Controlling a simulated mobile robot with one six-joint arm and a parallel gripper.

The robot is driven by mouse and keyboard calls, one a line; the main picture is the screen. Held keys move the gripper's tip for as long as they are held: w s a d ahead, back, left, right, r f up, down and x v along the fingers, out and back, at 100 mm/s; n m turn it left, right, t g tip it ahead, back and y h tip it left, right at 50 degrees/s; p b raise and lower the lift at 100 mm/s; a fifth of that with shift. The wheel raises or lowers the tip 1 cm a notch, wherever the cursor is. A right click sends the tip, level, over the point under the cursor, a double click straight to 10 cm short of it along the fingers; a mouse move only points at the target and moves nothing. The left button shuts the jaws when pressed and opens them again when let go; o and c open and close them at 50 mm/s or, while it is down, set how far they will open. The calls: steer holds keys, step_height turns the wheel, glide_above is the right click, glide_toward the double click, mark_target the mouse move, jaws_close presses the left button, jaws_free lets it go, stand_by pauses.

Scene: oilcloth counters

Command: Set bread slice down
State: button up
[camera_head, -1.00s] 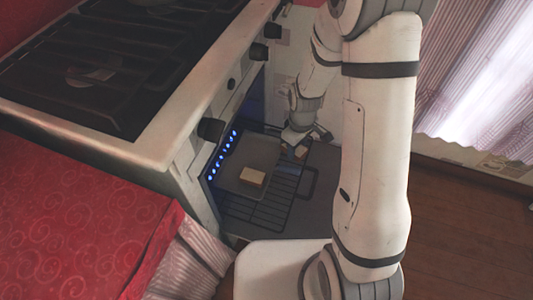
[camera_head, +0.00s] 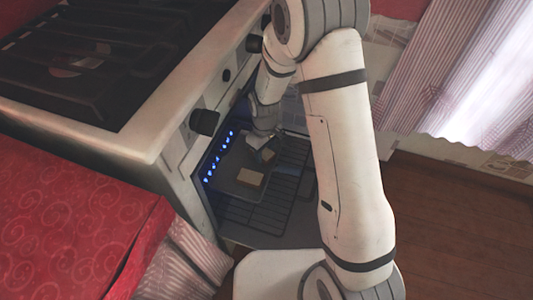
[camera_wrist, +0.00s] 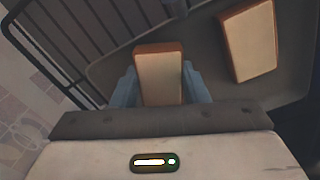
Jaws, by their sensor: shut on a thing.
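My gripper (camera_wrist: 159,87) is shut on a bread slice (camera_wrist: 158,75), a pale slab with a brown crust, held between its two blue-grey fingers. In the head view this slice (camera_head: 268,155) is at the upper part of a dark baking tray (camera_head: 233,166) in the open oven. Whether it touches the tray or hangs just above it, I cannot tell. A second bread slice (camera_head: 250,178) lies on the tray, and it also shows in the wrist view (camera_wrist: 249,42), to the right of the held slice and apart from it.
The tray is on a wire oven rack (camera_head: 262,209), with the oven's blue-lit side (camera_head: 214,165) to its left. The stove top (camera_head: 85,65) and its knobs stand above. A red-covered counter (camera_head: 70,215) is at lower left. Bare tray shows around the second slice.

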mark_target(264, 152)
steer(key=shift+w+a+f, duration=0.1)
steer(key=shift+a, duration=0.05)
steer(key=shift+f, duration=0.2)
steer(key=o, duration=1)
steer(key=shift+c, duration=0.2)
steer(key=shift+r, duration=0.1)
step_height(264, 152, up, 11)
steer(key=p, duration=0.4)
steer(key=s+d+r+m+t, duration=0.1)
steer(key=s+d+r+m, duration=0.8)
steer(key=s+d+r, duration=0.6)
steer(key=s+r, duration=0.1)
steer(key=s, duration=0.2)
steer(key=shift+s, duration=0.2)
